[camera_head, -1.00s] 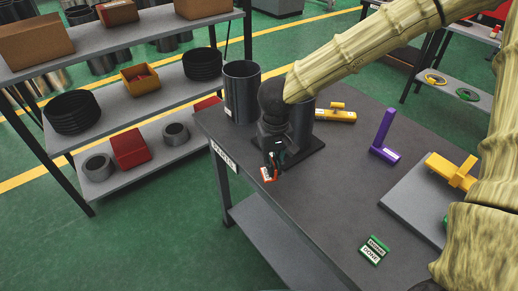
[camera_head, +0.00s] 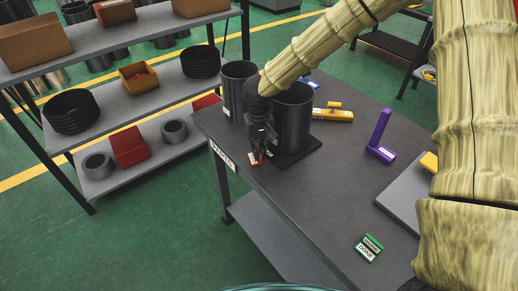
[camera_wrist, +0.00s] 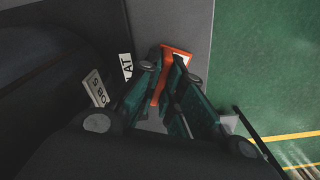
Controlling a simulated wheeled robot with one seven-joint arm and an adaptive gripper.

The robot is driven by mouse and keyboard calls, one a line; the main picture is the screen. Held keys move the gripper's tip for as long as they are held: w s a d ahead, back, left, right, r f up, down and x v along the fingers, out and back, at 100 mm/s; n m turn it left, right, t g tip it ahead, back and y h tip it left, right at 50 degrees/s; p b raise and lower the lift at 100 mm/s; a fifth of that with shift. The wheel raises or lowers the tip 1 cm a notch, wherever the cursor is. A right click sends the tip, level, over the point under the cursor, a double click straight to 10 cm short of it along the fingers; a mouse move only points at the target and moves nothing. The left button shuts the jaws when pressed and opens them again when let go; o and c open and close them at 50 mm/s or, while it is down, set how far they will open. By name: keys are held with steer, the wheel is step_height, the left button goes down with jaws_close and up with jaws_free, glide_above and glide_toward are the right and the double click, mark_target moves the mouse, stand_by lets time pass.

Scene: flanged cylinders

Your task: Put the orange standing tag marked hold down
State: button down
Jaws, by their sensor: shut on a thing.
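My gripper (camera_head: 261,146) points down near the left edge of the table, in front of two dark cylinders. It is shut on the orange tag (camera_head: 254,159), which has a white label. In the wrist view the orange tag (camera_wrist: 161,88) sits between the two green fingers (camera_wrist: 170,75), over the grey tabletop close to its edge. The fingers hide part of the tag. I cannot tell whether its base touches the table.
Dark cylinders stand close behind the gripper, one at left (camera_head: 238,88) and one on a dark plate (camera_head: 292,112). A yellow part (camera_head: 333,114), a purple standing tag (camera_head: 380,140) and a green tag (camera_head: 369,248) are on the table (camera_head: 325,205). Shelves (camera_head: 150,100) stand left.

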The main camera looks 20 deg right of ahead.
steer(key=shift+s+f, duration=0.1)
steer(key=shift+f, duration=0.05)
steer(key=shift+f, duration=0.1)
steer(key=c, duration=1.6)
jaws_free()
steer(key=shift+o, duration=0.2)
step_height(320, 180, up, 12)
steer(key=b, duration=0.1)
steer(key=shift+d, duration=0.1)
